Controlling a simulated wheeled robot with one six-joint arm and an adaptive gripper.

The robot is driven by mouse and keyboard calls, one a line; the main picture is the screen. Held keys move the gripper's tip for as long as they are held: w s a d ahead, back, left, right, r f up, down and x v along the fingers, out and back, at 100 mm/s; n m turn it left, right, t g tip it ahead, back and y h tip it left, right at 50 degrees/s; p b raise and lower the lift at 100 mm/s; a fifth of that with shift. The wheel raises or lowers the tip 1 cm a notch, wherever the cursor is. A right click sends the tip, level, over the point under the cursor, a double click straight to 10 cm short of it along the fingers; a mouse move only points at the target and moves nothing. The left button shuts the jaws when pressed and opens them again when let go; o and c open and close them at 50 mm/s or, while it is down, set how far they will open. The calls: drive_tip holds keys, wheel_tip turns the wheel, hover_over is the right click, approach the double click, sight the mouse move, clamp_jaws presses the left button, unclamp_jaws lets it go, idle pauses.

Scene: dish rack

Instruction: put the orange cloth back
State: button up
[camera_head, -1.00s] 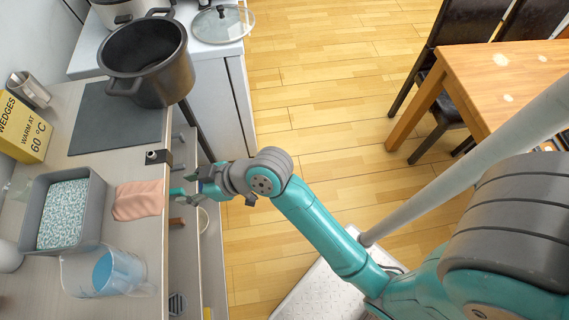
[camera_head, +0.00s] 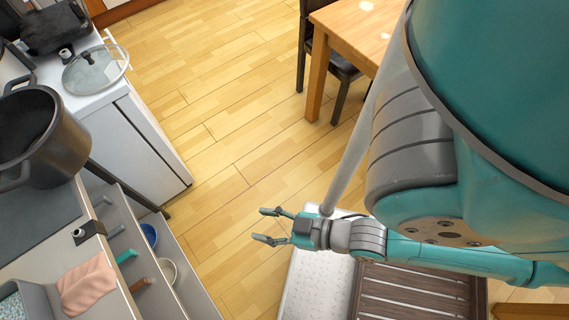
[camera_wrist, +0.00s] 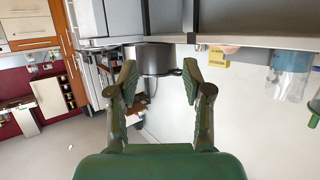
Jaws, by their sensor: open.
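The orange cloth (camera_head: 87,287), pale salmon in colour, lies on the counter at the lower left of the head view, beside the grey bin of blue-white granules (camera_head: 12,304). Its edge lies near the counter's front edge, above an open drawer. My gripper (camera_head: 264,226) is open and empty, over the floor and well to the right of the cloth. In the wrist view my gripper (camera_wrist: 158,78) also shows open, with nothing between its fingers. In that view a small salmon patch at the counter edge may be the cloth, but I cannot be sure.
The open drawer (camera_head: 180,282) holds bowls and handled utensils and juts out below the counter. A dark pot (camera_head: 62,150) stands at the left. A glass lid (camera_head: 92,70) lies on the white unit. A table (camera_head: 350,35) and chair stand at the top. Floor between is clear.

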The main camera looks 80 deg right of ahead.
drive_tip(key=r+v, duration=0.1)
drive_tip(key=v, duration=0.5)
drive_tip(key=shift+w+r+t, duration=0.2)
drive_tip(key=shift+t, duration=0.2)
